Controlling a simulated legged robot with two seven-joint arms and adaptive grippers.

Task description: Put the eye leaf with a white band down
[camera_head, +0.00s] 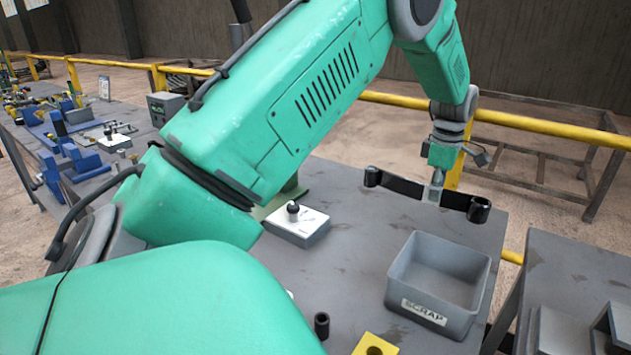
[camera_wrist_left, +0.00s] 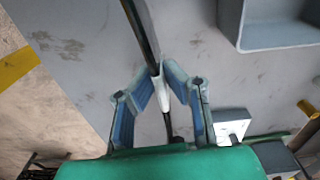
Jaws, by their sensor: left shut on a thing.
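The eye leaf (camera_head: 403,186) is a long black strip with a rolled eye at each end and a pale band (camera_head: 436,194) round its middle. My left gripper (camera_head: 437,186) is shut on it at the band, from above. The leaf hangs roughly level over the far right part of the grey table (camera_head: 345,235), behind the scrap bin; its exact height is hard to tell. In the left wrist view, the blue-grey fingers (camera_wrist_left: 161,84) pinch the white band, with the dark leaf (camera_wrist_left: 142,32) running out both ways. My right gripper is not in view.
A grey bin marked SCRAP (camera_head: 436,283) stands in front of the leaf. A white plate with a black knob (camera_head: 297,222) lies to the left. A black bush (camera_head: 321,325) and yellow block (camera_head: 376,345) are near the front. Yellow rails (camera_head: 540,124) run behind.

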